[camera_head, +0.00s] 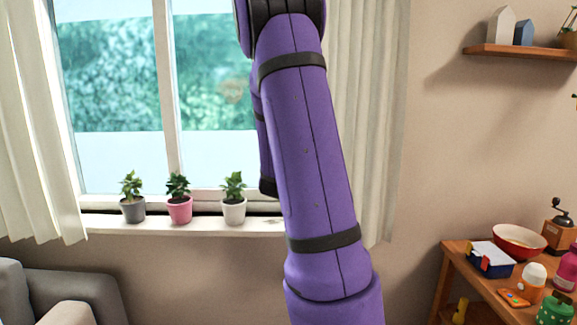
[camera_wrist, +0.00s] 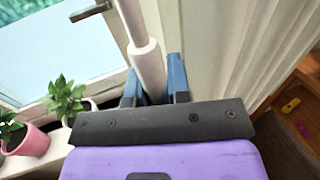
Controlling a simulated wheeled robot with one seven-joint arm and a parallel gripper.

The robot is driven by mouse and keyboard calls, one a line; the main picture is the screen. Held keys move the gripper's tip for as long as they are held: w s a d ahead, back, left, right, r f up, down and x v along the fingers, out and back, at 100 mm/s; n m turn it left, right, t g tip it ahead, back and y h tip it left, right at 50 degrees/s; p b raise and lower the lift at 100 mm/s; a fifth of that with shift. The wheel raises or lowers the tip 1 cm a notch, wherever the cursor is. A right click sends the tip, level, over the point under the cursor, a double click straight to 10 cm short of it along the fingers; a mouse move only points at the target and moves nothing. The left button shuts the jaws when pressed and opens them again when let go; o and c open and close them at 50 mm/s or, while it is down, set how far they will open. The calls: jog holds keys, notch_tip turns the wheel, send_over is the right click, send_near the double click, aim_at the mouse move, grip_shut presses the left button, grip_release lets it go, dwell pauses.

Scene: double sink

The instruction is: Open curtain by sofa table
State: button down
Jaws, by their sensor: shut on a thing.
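The right curtain (camera_head: 370,120) is pale and hangs in folds at the window's right side, partly behind my purple arm. It also shows in the wrist view (camera_wrist: 222,50), to the right of my gripper. My gripper (camera_wrist: 154,82) has blue fingers and is shut on a white rod (camera_wrist: 148,62) that runs up between them. The rod has a thick lower part and a thinner upper part. My arm hides the gripper and rod in the head view. The left curtain (camera_head: 35,130) hangs bunched at the window's left side. A wooden table (camera_head: 452,262) stands at the right.
Potted plants in grey (camera_head: 132,209), pink (camera_head: 179,209) and white (camera_head: 233,210) pots stand on the sill (camera_head: 105,223). A grey sofa (camera_head: 75,290) is at lower left. The table holds a red bowl (camera_head: 519,241) and several small items. A shelf (camera_head: 520,51) is at upper right.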

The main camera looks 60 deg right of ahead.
jog(key=c, duration=1.1)
grip_release()
jog(key=shift+o, duration=0.2)
jog(key=v, duration=1)
jog(key=shift+a, duration=0.4)
jog(key=shift+s, duration=0.1)
